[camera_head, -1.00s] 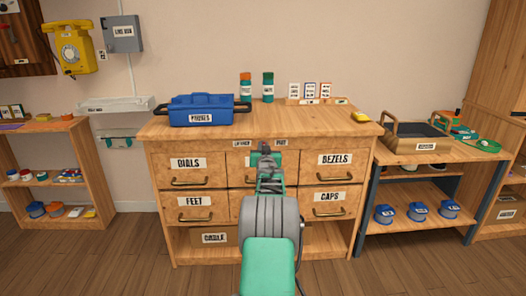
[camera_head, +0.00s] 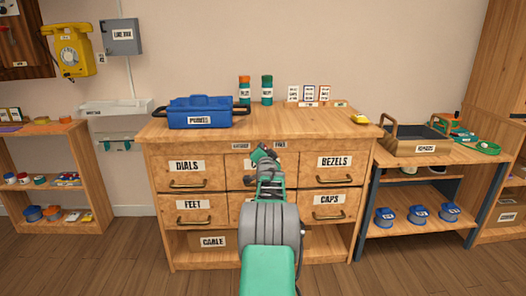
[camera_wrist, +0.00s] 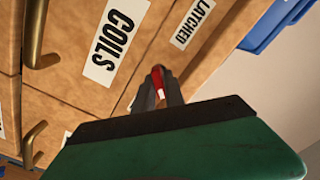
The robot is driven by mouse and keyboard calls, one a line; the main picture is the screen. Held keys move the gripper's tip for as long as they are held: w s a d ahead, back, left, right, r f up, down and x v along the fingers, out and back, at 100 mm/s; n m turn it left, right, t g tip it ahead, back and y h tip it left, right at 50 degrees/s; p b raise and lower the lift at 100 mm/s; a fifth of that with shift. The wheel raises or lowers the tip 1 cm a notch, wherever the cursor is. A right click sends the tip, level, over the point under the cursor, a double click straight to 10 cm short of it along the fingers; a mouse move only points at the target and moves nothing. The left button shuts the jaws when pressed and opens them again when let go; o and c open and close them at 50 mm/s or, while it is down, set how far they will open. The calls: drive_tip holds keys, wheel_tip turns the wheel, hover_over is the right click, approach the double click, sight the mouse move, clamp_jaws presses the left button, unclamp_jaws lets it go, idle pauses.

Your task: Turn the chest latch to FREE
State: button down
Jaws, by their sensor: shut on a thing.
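The chest (camera_head: 160,150) is a wooden drawer unit in the middle of the head view. On its top front strip are the LATCHED label (camera_head: 241,146) at left and the FREE label (camera_head: 280,144) at right. My gripper (camera_head: 263,153) is at this strip between the two labels. In the wrist view my gripper (camera_wrist: 160,92) is shut on a small red latch handle (camera_wrist: 158,75). The LATCHED label (camera_wrist: 193,23) shows there too. The latch itself is hidden behind my gripper in the head view, so its exact angle is unclear.
A blue case (camera_head: 200,112) and two bottles stand on the chest top. Drawers with brass handles lie below the strip; the COILS label (camera_wrist: 115,42) is close to my gripper in the wrist view. A tray (camera_head: 418,148) sits on the right-hand bench.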

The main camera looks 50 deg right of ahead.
drive_tip(key=shift+s+d+r, duration=0.1)
drive_tip(key=shift+r, duration=0.25)
drive_tip(key=c, duration=1.8)
unclamp_jaws()
drive_tip(key=shift+o, duration=0.2)
drive_tip(key=shift+f, duration=0.2)
drive_tip(key=p+v, duration=0.2)
drive_tip(key=v, duration=0.5)
drive_tip(key=shift+s+a, duration=0.25)
